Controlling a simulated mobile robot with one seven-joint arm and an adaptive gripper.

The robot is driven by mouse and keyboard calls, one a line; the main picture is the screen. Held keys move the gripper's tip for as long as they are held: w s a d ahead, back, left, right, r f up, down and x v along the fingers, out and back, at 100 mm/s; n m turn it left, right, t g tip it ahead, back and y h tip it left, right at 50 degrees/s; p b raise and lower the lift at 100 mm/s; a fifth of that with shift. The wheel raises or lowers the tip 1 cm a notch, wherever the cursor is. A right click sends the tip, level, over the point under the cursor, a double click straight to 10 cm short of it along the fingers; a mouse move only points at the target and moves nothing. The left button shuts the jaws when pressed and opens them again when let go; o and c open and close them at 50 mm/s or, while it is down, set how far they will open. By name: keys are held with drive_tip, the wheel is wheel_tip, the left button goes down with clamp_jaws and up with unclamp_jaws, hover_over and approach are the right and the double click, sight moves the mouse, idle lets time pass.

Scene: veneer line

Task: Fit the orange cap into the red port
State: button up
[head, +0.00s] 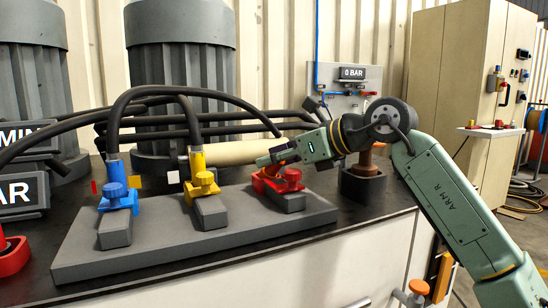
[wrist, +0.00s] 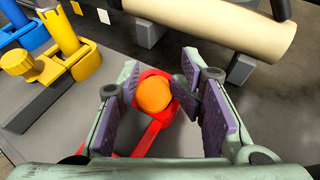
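The orange cap (wrist: 154,94) shows in the wrist view as a round orange top over the red port (wrist: 137,139), with red around it. It appears to sit in the port's mouth, but how deep I cannot tell. My gripper (wrist: 158,84) is open, with a purple-padded finger on each side of the cap and red showing between the left pad and the cap. In the head view my gripper (head: 276,157) is low over the red port (head: 284,180) at the right end of the grey block. My fingers mostly hide the cap there.
A yellow port (head: 205,184) and a blue port (head: 117,195), each with a black hose, stand left on the same grey base (head: 190,240). A beige cylinder (head: 232,152) lies behind. A dark block with a brown post (head: 362,182) stands close right of my gripper.

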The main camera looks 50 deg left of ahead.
drive_tip(key=shift+o, duration=0.9)
drive_tip(key=shift+s+a+f, duration=0.1)
drive_tip(key=shift+s+a, duration=0.2)
drive_tip(key=shift+s, duration=0.05)
drive_tip(key=v, duration=1.2)
drive_tip(key=shift+w, duration=0.15)
